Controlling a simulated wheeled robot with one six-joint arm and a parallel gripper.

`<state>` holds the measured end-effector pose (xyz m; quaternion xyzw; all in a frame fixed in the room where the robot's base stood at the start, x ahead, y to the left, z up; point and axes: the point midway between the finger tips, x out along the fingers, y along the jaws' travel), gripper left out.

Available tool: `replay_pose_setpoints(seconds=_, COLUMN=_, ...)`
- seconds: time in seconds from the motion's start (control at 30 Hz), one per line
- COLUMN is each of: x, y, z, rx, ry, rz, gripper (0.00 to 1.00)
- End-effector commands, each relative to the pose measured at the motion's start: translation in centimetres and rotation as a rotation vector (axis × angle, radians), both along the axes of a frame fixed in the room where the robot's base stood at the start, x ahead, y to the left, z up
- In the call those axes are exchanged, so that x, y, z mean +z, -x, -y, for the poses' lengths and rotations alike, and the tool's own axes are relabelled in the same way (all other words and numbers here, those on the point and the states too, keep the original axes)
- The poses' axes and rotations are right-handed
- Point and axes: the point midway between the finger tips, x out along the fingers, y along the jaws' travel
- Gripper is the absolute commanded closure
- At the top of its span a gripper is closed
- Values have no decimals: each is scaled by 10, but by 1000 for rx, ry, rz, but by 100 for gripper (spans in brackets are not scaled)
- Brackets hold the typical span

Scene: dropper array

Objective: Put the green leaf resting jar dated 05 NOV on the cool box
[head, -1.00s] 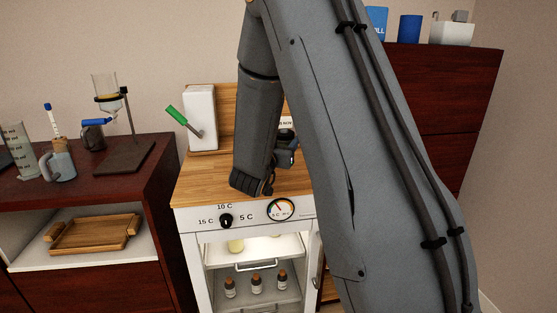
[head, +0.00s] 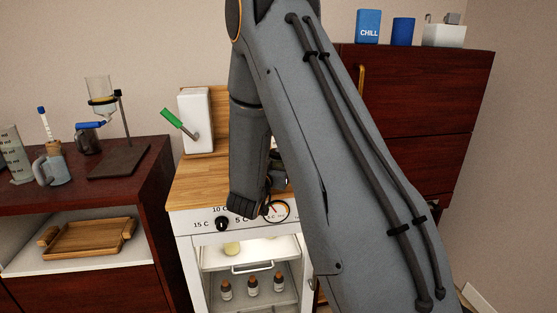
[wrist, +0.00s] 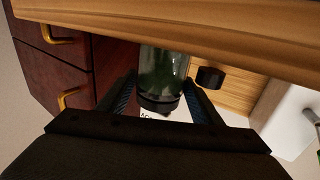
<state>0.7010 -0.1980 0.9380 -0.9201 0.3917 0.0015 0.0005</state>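The cool box (head: 191,255) is white, with a wooden top and a temperature dial and gauge on its front. My gripper (head: 262,203) is by the front edge of its top in the head view, mostly hidden by my arm. In the wrist view, a dark green see-through jar (wrist: 163,70) with a black end stands between the two fingers of my gripper (wrist: 162,92). The fingers lie against its sides, and it looks held. Its date cannot be read. A white label with dark letters shows partly below the jar.
A white box with a green lever (head: 196,120) stands at the back of the wooden top. Several brown bottles (head: 252,286) stand inside the lit cool box. A dark cabinet with glassware (head: 103,180) is on the left. A blue CHILL container (head: 368,27) stands on the right cabinet.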

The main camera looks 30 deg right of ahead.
Motion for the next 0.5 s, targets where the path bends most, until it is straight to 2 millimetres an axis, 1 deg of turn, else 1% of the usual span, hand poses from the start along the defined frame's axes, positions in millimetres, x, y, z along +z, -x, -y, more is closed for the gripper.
replay_pose_setpoints(seconds=0.03, x=0, y=0, z=0, rx=0, ry=0, rz=0, gripper=31)
replay_pose_setpoints(seconds=0.07, x=0, y=0, z=0, rx=0, ry=0, rz=0, gripper=27)
replay_pose_setpoints(seconds=0.33, x=1, y=0, z=0, rx=0, ry=0, rz=0, gripper=27)
replay_pose_setpoints(seconds=0.43, x=5, y=0, z=0, rx=0, ry=-1, rz=1, gripper=27)
replay_pose_setpoints(seconds=0.5, x=3, y=5, z=-7, rx=1, ry=-1, rz=-1, gripper=27)
